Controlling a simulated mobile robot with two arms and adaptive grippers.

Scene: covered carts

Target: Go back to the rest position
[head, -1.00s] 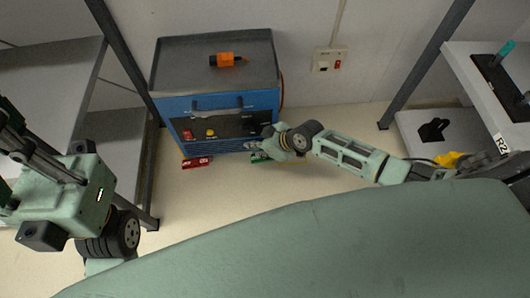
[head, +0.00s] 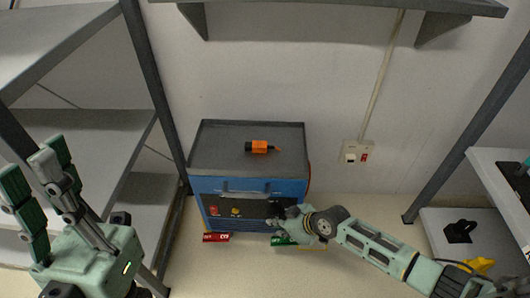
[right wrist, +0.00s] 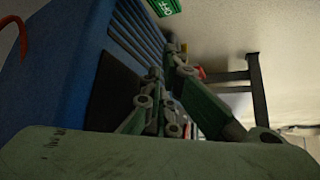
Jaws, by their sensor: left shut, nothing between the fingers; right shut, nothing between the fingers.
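My left gripper (head: 45,165) is at the left of the head view, fingers pointing up, in front of the grey shelves. It is shut and holds nothing. My right gripper (head: 284,220) is at the front of the blue cart (head: 205,186), low down near its dark front opening. It is shut and empty; its fingertips are small and partly hidden in the head view. In the right wrist view, its fingers (right wrist: 165,75) lie beside the blue cart side (right wrist: 70,75).
An orange tool (head: 260,147) lies on the cart's grey top. A red box (head: 216,237) and a green box (head: 283,240) are low at the cart's front. Grey shelves (head: 90,150) stand left, a shelf unit (head: 500,170) right, and an overhead shelf (head: 330,7) above. Floor shows in front.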

